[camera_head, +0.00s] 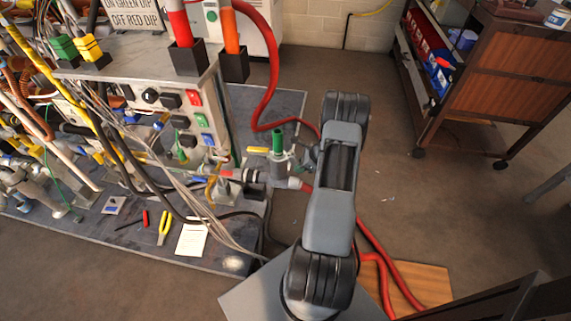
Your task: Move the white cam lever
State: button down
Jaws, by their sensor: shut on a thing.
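A grey cam-type coupling (279,170) with a green upper part (278,142) stands at the right edge of the bench, just left of my arm. A small pale piece, seemingly the white cam lever (291,157), shows on its right side. My gripper (304,157) is small and partly hidden by my arm. It is at the coupling's right side, shut on what seems to be the lever. The contact itself and the lever's exact angle are too small to make out.
A red hose (268,95) curves behind the coupling and on beneath my arm. A control box (160,95) with coloured switches stands to the left. A notepaper (191,238) and tools lie in front of it. A brown cart (515,65) stands at the back right, with open floor between.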

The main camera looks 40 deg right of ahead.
jog(key=shift+s+d+r+g+h+p, duration=0.15)
jog(key=shift+r+g+h+p, duration=0.3)
jog(key=shift+p, duration=0.25)
jog(key=shift+f, duration=0.1)
jog(key=c, duration=1.1)
grip_release()
jog(key=shift+s+d, duration=0.1)
jog(key=shift+c, duration=0.2)
jog(key=shift+o, duration=0.9)
jog(key=p+v, duration=0.3)
jog(key=v, duration=1)
jog(key=shift+r, duration=0.4)
